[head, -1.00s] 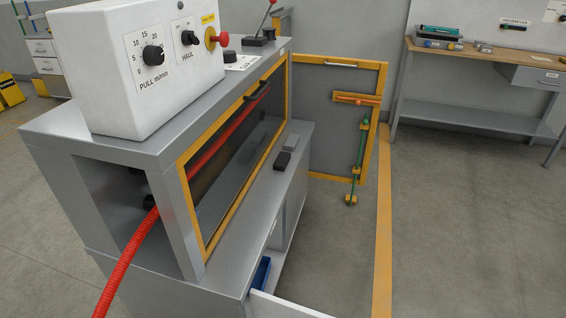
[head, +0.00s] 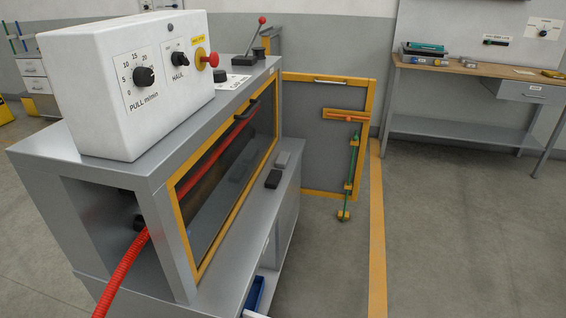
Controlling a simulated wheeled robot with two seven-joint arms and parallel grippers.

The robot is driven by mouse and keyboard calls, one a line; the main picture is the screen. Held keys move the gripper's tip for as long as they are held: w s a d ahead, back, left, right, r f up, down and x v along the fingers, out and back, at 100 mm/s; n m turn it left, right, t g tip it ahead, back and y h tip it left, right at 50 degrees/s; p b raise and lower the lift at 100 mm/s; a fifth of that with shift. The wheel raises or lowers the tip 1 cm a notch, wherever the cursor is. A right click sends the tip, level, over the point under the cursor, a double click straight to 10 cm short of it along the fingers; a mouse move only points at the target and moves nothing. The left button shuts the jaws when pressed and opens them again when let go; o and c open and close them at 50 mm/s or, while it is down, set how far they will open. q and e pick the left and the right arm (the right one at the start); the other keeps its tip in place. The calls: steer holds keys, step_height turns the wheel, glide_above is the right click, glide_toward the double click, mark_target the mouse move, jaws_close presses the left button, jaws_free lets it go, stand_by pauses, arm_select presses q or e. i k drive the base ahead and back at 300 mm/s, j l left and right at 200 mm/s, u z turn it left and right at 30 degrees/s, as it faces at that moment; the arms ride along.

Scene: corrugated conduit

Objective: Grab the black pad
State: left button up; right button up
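A small black pad (head: 273,179) lies flat on the grey ledge (head: 238,230) along the front of the machine. A grey block (head: 283,159) of similar size lies just behind it on the same ledge. Neither of my grippers is in view, so nothing of mine is seen near the pad.
The machine's orange-framed window (head: 225,165) stands beside the ledge, with a red corrugated conduit (head: 122,272) coming out of its near end. An open orange-framed door (head: 300,140) stands beyond the ledge. A workbench (head: 480,75) is at the back right. The floor between is clear.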

mark_target(274, 178)
steer(key=z, duration=1.3)
steer(key=i+l+z, duration=0.1)
steer(key=l, duration=0.3)
steer(key=i+l+z, duration=0.15)
steer(key=l, duration=0.3)
steer(key=i+l+z, duration=0.1)
steer(key=l, duration=0.3)
steer(key=i+l+z, duration=0.25)
steer(key=i+l, duration=0.5)
steer(key=i+l+u, duration=0.1)
steer(key=i+u, duration=0.15)
steer(key=i, duration=0.15)
steer(key=i+l+u, duration=0.25)
steer(key=i, duration=0.2)
steer(key=i+j+u, duration=0.15)
steer(key=i+u, duration=0.75)
steer(key=i+j+u, duration=0.1)
steer(key=i+u, duration=0.35)
steer(key=i+l+u, duration=0.1)
steer(key=i+u, duration=0.3)
steer(key=i, duration=0.2)
steer(key=i+l+u, duration=0.25)
steer(key=i+u, duration=0.2)
steer(key=i, duration=0.05)
